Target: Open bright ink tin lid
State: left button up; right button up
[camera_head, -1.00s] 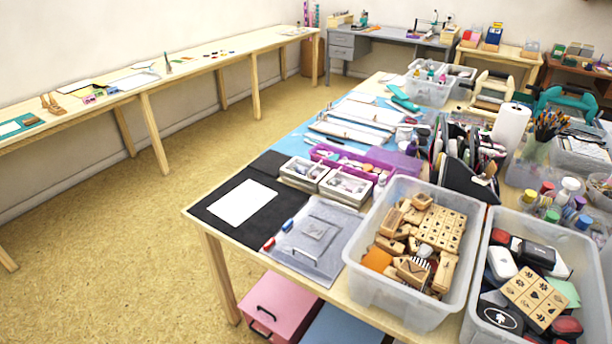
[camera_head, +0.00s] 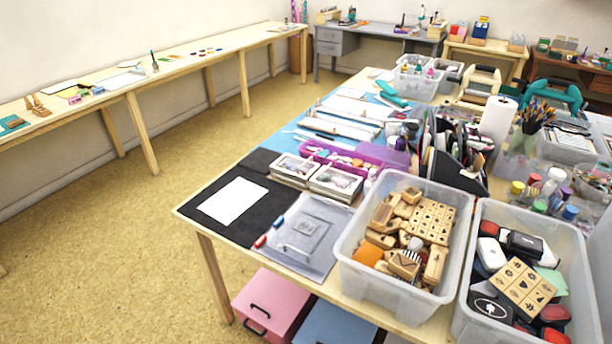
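Neither of my grippers shows in the head view. I cannot single out a bright ink tin with certainty. Small red and blue pieces (camera_head: 277,222) lie at the left edge of a grey transparent sheet or case (camera_head: 312,240) near the table's front corner. Several dark, white and red ink pads or tins lie in the right clear bin (camera_head: 465,300), among them a black one with a white mark (camera_head: 490,308) and a red one (camera_head: 553,314). Their lids look shut, but they are small and partly covered by a wooden stamp block (camera_head: 523,285).
A clear bin of wooden stamps (camera_head: 352,268) stands beside the other bin on the wooden table (camera_head: 222,240). A white sheet (camera_head: 232,201) lies on a black mat (camera_head: 262,182). A pink box (camera_head: 270,300) sits under the table. The floor at left is clear.

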aim_at(273, 168)
jog(key=i+j+z, duration=0.1)
jog(key=j, duration=0.25)
jog(key=i+j, duration=0.25)
jog(key=i+j+z, duration=0.15)
jog(key=j, duration=0.3)
